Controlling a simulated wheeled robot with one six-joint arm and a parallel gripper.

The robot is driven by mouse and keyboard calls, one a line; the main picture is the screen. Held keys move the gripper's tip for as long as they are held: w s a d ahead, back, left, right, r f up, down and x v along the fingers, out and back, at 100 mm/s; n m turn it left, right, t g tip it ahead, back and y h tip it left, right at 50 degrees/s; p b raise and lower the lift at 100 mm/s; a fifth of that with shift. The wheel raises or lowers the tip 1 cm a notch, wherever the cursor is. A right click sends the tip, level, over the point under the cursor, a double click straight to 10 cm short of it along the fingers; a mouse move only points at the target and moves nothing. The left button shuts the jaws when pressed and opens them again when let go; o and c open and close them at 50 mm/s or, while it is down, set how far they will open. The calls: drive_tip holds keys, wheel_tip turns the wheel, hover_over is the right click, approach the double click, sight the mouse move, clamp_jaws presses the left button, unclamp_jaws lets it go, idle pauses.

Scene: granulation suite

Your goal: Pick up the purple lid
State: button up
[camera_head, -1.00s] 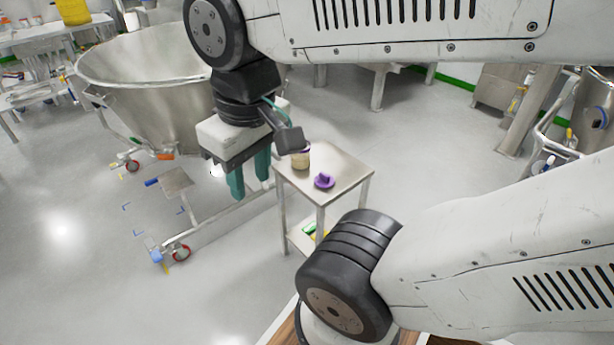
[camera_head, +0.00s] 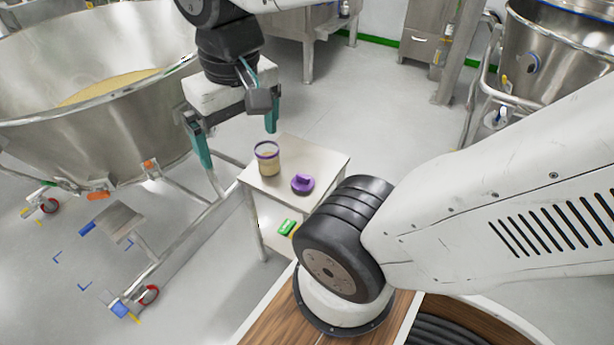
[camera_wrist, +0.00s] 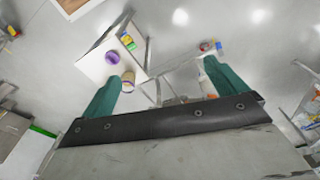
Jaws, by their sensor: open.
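The purple lid (camera_head: 302,183) lies on the top of a small steel table (camera_head: 330,160), near its front edge, with its knob up. It also shows in the wrist view (camera_wrist: 112,57), beyond the left finger. A clear jar with beige contents and a purple rim (camera_head: 268,160) stands upright to the lid's left. My gripper (camera_head: 236,148) is open with its teal fingers wide apart and nothing between them. It hangs up and left of the lid, above the table's far left side, apart from lid and jar. In the wrist view my gripper (camera_wrist: 165,85) is also empty.
A large steel bowl (camera_head: 60,120) holding beige powder stands at the left on a wheeled frame. A green and yellow item (camera_head: 287,228) lies on the table's lower shelf. Steel vessels stand at the right. The floor behind the table is clear.

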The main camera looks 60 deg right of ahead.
drive_tip(key=w+d+f+m, duration=0.5)
drive_tip(key=w+d+m, duration=0.1)
drive_tip(key=w+m, duration=0.25)
drive_tip(key=m+g, duration=0.1)
drive_tip(key=m, duration=2.4)
hover_over(302, 175)
drive_tip(key=shift+n, duration=0.25)
wheel_tip(302, 175, down, 31)
drive_tip(key=shift+w+f, duration=0.1)
wheel_tip(302, 175, down, 6)
drive_tip(key=shift+a+r, duration=0.1)
drive_tip(key=c, duration=1.1)
